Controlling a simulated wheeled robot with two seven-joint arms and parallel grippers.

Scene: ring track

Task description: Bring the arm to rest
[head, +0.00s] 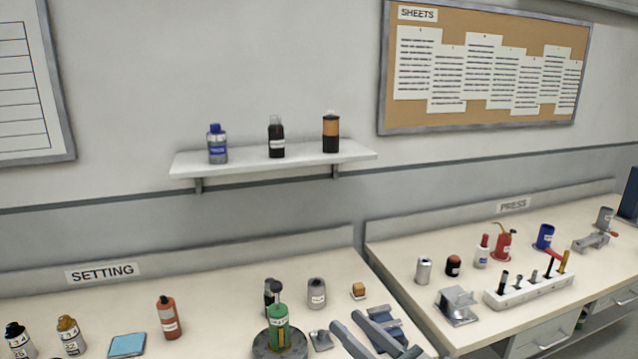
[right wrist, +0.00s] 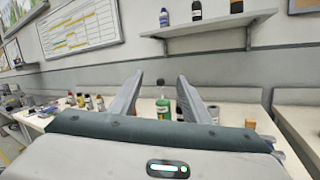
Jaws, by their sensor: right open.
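My right gripper (head: 347,320) is at the bottom of the head view, over the front of the SETTING bench (head: 215,285). Its two grey fingers point up and to the left. In the right wrist view the gripper (right wrist: 160,76) is open, with its fingers apart and nothing held between them. A green bottle (head: 279,328) on a dark round base stands left of the fingers in the head view. In the right wrist view this bottle (right wrist: 163,110) shows in the gap, beyond the fingers. My left gripper is not in view.
A dark bottle (head: 269,294), a grey canister (head: 317,293) and a small wooden block (head: 358,290) stand behind the gripper. The PRESS bench (head: 405,258) is right. A wall shelf (head: 230,163) holds three bottles.

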